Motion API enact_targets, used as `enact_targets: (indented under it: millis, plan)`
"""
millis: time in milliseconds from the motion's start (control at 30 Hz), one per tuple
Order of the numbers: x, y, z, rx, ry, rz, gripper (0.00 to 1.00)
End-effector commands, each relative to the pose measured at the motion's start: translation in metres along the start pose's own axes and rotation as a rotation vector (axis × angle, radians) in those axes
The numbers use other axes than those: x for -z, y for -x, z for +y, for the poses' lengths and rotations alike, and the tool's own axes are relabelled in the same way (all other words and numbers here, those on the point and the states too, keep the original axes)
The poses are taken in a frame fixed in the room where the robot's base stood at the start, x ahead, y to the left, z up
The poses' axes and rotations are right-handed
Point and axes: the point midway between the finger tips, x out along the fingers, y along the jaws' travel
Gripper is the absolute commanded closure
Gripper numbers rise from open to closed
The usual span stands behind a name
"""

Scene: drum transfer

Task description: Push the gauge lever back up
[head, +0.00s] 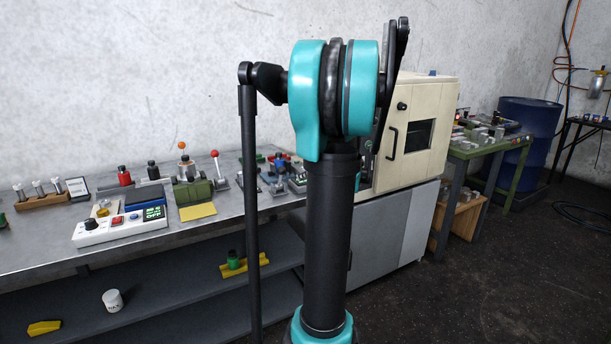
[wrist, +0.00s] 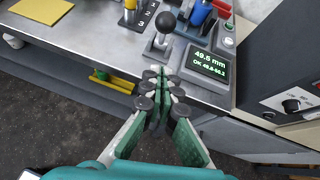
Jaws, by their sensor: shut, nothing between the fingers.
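In the wrist view a lever with a black ball knob (wrist: 165,22) stands on a grey base by the bench's front edge. Its short metal shaft runs from the base to the knob; its exact tilt is hard to tell. A gauge display (wrist: 207,66) next to it on the right shows green text that seems to read 49.5 mm and OK. My gripper (wrist: 162,75) is shut and empty, its green-padded fingers meeting just in front of the lever base, apart from the knob. In the head view my arm stands in front of part of the bench, and I cannot make out my fingertips there.
The steel bench (head: 40,240) also carries a red-knobbed lever (head: 215,155), a white control box (head: 120,222) and a yellow pad (head: 198,211). A cream machine cabinet (head: 425,120) stands right of it. A yellow piece (wrist: 112,82) lies on the lower shelf.

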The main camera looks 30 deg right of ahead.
Motion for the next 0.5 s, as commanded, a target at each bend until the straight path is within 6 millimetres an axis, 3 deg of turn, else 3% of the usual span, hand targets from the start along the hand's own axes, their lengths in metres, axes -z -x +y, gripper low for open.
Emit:
enact_targets:
  millis: [300,500]
  plan:
    - [-0.001,-0.059,0.001,-0.002,0.003,0.0,1.0]
    - [-0.021,-0.076,0.001,-0.002,0.002,0.0,1.0]
